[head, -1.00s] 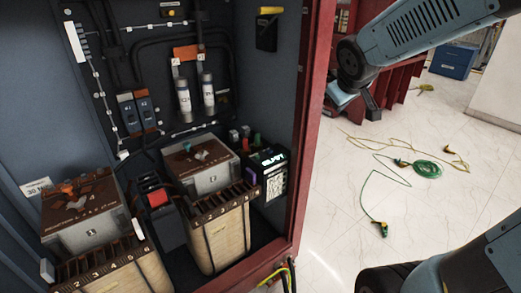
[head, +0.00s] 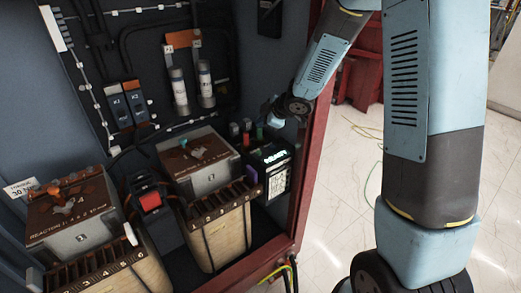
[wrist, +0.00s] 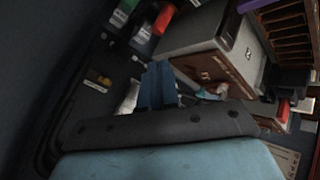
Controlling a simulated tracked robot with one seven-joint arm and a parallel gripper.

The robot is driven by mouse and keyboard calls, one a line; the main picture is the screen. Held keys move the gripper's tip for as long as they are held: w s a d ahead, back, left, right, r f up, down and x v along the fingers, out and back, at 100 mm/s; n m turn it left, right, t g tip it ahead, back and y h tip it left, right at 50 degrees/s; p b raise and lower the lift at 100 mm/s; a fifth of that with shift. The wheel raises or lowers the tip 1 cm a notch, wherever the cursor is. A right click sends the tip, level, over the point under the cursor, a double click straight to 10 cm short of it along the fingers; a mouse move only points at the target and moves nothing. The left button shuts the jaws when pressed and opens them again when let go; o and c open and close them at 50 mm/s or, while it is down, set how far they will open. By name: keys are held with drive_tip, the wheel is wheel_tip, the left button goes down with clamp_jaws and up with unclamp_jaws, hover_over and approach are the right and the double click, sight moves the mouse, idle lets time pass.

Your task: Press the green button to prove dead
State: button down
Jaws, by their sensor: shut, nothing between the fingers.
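In the head view a small green button (head: 259,134) stands at the back of a black box with a lit display (head: 276,159), inside the cabinet at right. A red one (head: 247,126) and a dark one are beside it to the left. My gripper (head: 275,110) hangs just above and right of the green button, apart from it, partly hidden by its own wrist. In the wrist view its blue fingers (wrist: 158,85) are together and empty. A green block with a white mark (wrist: 122,12) shows at the top left there; I cannot tell whether it is the button.
Two transformers with ribbed wooden-coloured fronts stand in the cabinet, left (head: 75,222) and middle (head: 203,160). A red switch (head: 150,201) sits between them. Fuses (head: 205,85) hang on the back wall.

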sight(260, 153)
drive_tip(key=shift+w+a+f, duration=0.15)
drive_tip(key=shift+a+f, duration=0.3)
drive_tip(key=shift+f, duration=0.15)
drive_tip(key=shift+d, duration=0.1)
drive_tip(key=shift+f, duration=4.4)
drive_tip(key=shift+f, duration=0.8)
drive_tip(key=shift+r, duration=0.9)
drive_tip(key=shift+r, duration=0.1)
